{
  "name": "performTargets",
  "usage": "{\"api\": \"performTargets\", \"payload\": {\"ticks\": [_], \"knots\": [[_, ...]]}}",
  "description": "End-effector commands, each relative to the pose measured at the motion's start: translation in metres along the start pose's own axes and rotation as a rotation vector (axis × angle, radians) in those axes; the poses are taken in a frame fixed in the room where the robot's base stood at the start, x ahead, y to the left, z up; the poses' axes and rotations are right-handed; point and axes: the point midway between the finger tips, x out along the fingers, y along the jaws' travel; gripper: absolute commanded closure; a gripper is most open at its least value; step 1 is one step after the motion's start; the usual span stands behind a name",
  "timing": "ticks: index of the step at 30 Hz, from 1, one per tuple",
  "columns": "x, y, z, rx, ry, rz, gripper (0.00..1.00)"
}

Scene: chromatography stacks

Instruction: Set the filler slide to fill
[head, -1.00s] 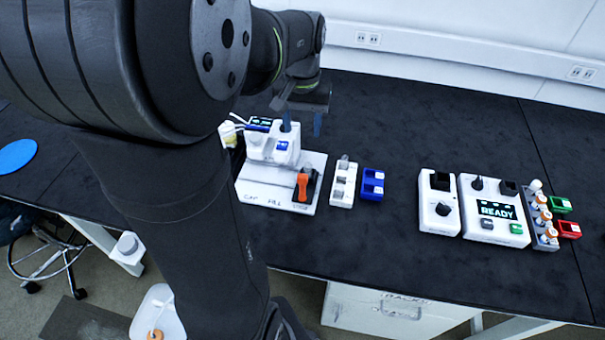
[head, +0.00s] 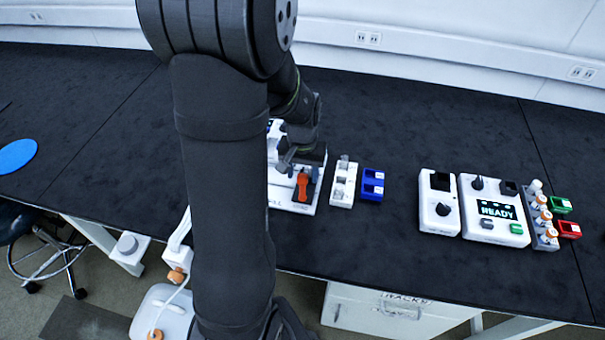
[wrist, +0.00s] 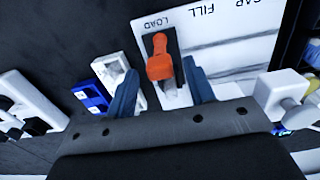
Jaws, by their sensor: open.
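The filler (head: 285,200) is a white station, partly hidden behind my arm in the head view. Its orange slide handle (head: 303,186) stands at the right end of the base. In the wrist view the orange handle (wrist: 160,66) is by the LOAD label, with FILL and CAP marked further right on the white base (wrist: 230,55). My gripper (wrist: 161,72) is open, its two blue fingers on either side of the handle with gaps. I cannot tell whether they are low enough to reach around it.
A white rack (head: 343,184) and blue blocks (head: 372,185) stand just right of the filler. Further right are a white knob box (head: 438,205), a unit reading READY (head: 493,210) and a vial rack (head: 545,222). Black bench (head: 400,130) is clear behind them.

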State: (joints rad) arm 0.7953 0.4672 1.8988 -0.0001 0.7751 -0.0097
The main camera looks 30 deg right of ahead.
Motion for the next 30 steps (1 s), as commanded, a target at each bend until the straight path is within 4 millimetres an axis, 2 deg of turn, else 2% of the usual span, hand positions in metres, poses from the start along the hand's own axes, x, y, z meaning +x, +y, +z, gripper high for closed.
{"api": "performTargets", "payload": {"ticks": [4, 13, 14, 21, 26, 30], "knots": [[0.010, 0.000, 0.001, 0.000, -0.001, 0.000, 0.51], [0.012, 0.000, 0.000, 0.000, 0.000, 0.000, 0.51], [0.012, 0.000, 0.000, 0.000, 0.000, 0.000, 0.53], [0.012, 0.000, 0.000, 0.000, 0.000, 0.000, 1.00], [0.012, -0.001, 0.000, -0.001, 0.000, 0.000, 1.00], [0.012, -0.017, 0.000, -0.005, 0.000, 0.000, 1.00]]}}
